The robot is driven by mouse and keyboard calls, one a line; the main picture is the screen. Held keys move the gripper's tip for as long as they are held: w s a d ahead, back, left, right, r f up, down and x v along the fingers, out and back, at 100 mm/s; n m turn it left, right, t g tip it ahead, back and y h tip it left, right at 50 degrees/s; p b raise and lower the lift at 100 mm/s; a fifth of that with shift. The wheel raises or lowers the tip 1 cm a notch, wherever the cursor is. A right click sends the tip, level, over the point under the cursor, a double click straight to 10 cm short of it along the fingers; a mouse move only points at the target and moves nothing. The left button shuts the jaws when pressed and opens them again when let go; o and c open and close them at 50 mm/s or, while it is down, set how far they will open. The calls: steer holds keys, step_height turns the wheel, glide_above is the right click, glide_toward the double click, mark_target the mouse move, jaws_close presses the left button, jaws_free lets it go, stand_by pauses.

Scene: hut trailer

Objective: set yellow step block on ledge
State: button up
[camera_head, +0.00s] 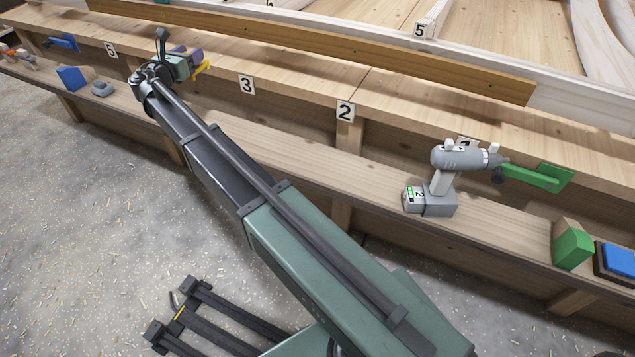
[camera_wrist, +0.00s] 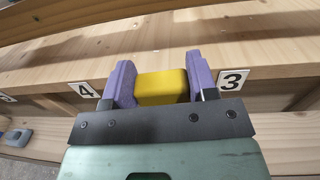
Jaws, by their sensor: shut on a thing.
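The yellow step block (camera_wrist: 162,87) is held between the two purple fingers of my gripper (camera_wrist: 160,85) in the wrist view. In the head view my gripper (camera_head: 196,64) is at the far left end of my arm, with a bit of the yellow block showing at its tip. The gripper is shut on the block. The block is in front of the upper wooden ledge (camera_head: 300,95), between the number 4 and number 3 labels in the wrist view. I cannot tell whether the block touches the ledge. Its lower part is hidden by the gripper body.
A grey drill (camera_head: 440,180) stands on the lower shelf at right, with a green bracket (camera_head: 535,178) behind it. A green block (camera_head: 572,246) and a blue item (camera_head: 616,262) lie farther right. A blue block (camera_head: 72,78) and a grey object (camera_head: 102,89) lie at left. A long wooden beam (camera_head: 330,45) runs above.

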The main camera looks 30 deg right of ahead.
steer(key=shift+w+f+g, duration=0.1)
steer(key=shift+f+g, duration=0.2)
steer(key=shift+f, duration=0.45)
steer(key=shift+d+r+m+h, duration=0.2)
steer(key=shift+m+h, duration=0.1)
steer(key=shift+m, duration=0.1)
step_height(320, 180, down, 21)
steer(key=b, duration=2)
steer(key=shift+r, duration=0.5)
steer(key=shift+f, duration=0.25)
steer(key=o, duration=1)
steer(key=shift+r, duration=0.1)
